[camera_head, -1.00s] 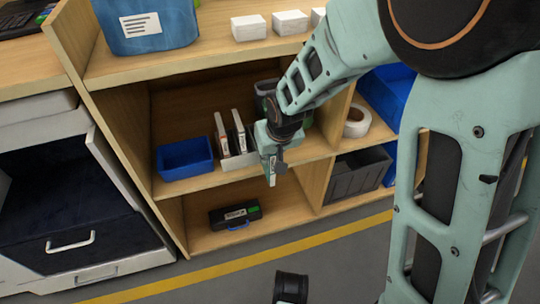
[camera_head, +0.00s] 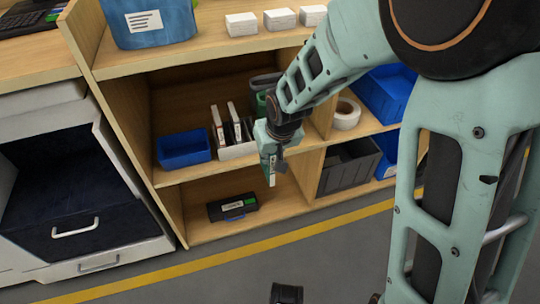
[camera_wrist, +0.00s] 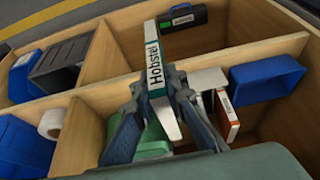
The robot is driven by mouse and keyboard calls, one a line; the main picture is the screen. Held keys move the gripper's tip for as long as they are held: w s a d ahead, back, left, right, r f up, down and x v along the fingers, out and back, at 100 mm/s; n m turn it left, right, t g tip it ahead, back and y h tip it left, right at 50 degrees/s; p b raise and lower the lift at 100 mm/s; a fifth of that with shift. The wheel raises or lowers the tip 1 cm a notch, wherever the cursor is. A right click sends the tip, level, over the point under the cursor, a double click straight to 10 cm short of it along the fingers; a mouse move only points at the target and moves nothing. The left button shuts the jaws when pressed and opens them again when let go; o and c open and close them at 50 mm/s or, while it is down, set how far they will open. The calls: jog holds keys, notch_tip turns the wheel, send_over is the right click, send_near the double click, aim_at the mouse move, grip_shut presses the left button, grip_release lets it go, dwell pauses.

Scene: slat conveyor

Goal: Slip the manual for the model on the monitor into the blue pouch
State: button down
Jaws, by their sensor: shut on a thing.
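My gripper (camera_wrist: 158,110) is shut on a thin manual (camera_wrist: 154,62) with a white spine marked "Hobstel" and a green band. In the head view my gripper (camera_head: 272,150) holds this manual (camera_head: 272,178) in front of the shelf unit, at about the middle shelf's edge. The blue pouch (camera_head: 150,35), with a white label, stands on the top surface at upper left, well away from my gripper. Its opening is out of frame. Other manuals (camera_head: 217,127) stand in a white holder on the middle shelf; one with an orange-edged spine (camera_wrist: 228,125) shows in the wrist view. The monitor is not in view.
A blue bin (camera_head: 184,150) sits left of the manuals. A black case (camera_head: 232,207) lies on the bottom shelf. Several white stacks (camera_head: 242,24) line the top. A tape roll (camera_head: 346,114) and a grey crate (camera_head: 350,168) are on the right.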

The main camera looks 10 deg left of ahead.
jog(key=shift+r+p, duration=1.75)
jog(key=shift+r, duration=1)
